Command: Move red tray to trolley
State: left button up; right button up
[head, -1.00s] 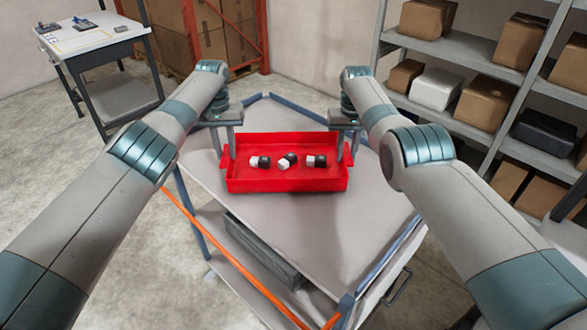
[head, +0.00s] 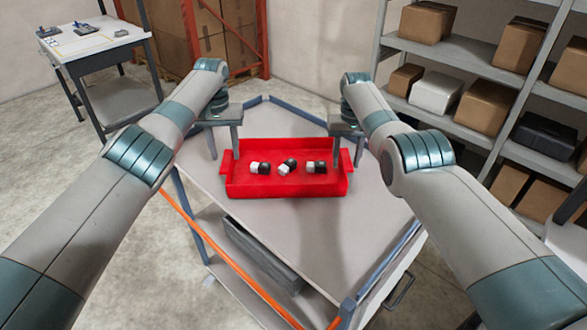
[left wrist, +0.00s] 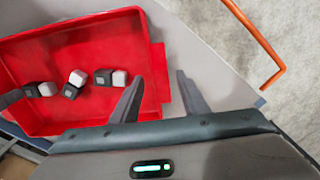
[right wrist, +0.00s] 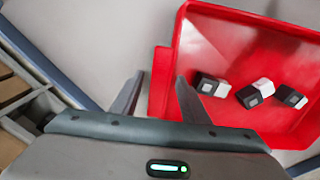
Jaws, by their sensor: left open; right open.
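The red tray (head: 287,191) rests on the grey top of the trolley (head: 320,235). It holds several small black-and-white blocks (head: 288,167), which also show in the left wrist view (left wrist: 75,84). My left gripper (head: 224,157) is open above the tray's left end, and its fingers are apart from the handle in the left wrist view (left wrist: 160,85). My right gripper (head: 348,163) is open above the tray's right end, with its fingers either side of the rim in the right wrist view (right wrist: 157,82).
Shelves with cardboard boxes (head: 485,103) and a white box (head: 436,91) stand at the right. A small table (head: 97,44) stands at the back left. An orange rail (head: 235,258) runs along the trolley's left side. The trolley top in front of the tray is clear.

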pick_arm(q)
notch_tip(320, 180, up, 10)
dwell(0.5)
pick_arm(e)
notch_tip(320, 180, up, 12)
dwell(0.9)
pick_arm(q)
jog(key=shift+f, duration=0.1)
pick_arm(e)
jog(key=shift+f, duration=0.1)
